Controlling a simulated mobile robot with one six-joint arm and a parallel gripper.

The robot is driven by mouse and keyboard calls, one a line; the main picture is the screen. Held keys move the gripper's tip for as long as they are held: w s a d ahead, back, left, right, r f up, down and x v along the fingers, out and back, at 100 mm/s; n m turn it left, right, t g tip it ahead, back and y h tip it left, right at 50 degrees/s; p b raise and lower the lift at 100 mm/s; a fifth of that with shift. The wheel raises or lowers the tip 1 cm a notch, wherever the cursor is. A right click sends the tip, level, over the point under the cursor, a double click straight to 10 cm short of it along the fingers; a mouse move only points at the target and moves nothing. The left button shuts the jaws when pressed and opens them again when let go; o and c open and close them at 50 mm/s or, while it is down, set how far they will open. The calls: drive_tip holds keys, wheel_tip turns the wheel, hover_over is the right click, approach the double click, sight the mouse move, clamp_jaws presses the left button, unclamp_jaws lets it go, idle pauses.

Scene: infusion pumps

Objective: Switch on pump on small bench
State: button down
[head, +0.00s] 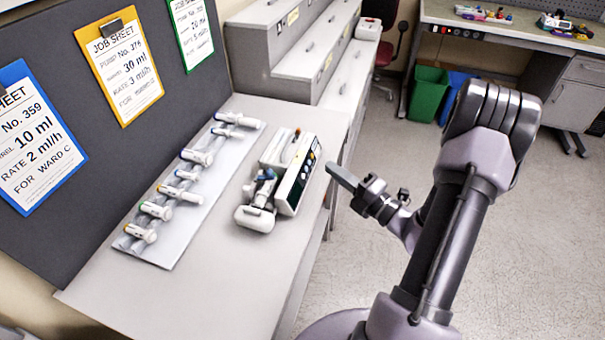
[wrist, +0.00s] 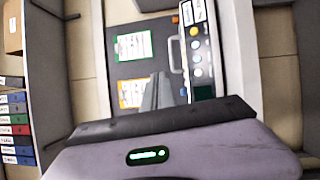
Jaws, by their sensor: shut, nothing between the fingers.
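The white pump (head: 297,188) sits on the small grey bench (head: 225,270), its dark front panel facing right towards my arm. Small coloured buttons show at the far end of that panel. Whether the display is lit, I cannot tell. My gripper (head: 336,172) is shut and empty, just right of the panel and apart from it. Its fingers (wrist: 155,92) also show in the wrist view, left of the button column.
A tray of several syringes (head: 190,190) lies behind the pump. Clipboards with job sheets, including a yellow one (head: 118,65), hang on the dark board. A drawer unit (head: 300,50) adjoins the bench's far end. The floor right of the bench is clear.

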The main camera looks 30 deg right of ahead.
sight(303, 176)
drive_tip(key=d+m+h, duration=0.1)
drive_tip(key=s+d+f+m+h, duration=0.1)
drive_tip(key=d+m+h, duration=0.1)
drive_tip(key=shift+s+d+f+t, duration=0.15)
drive_tip(key=shift+s+f+t, duration=0.15)
drive_tip(key=shift+s+f, duration=0.1)
drive_tip(key=w+a+f+b, duration=0.2)
drive_tip(key=w+a, duration=0.1)
drive_tip(key=w+a+f+b, duration=0.1)
drive_tip(key=w, duration=0.1)
drive_tip(key=shift+a+f, duration=0.1)
drive_tip(key=shift+a, duration=0.15)
drive_tip(key=shift+w+a+f, duration=0.25)
drive_tip(key=shift+w+a, duration=0.2)
drive_tip(key=shift+w, duration=0.1)
idle(1.4)
drive_tip(key=shift+w+a+f, duration=0.2)
drive_tip(key=shift+w+a, duration=0.05)
drive_tip(key=shift+w, duration=0.05)
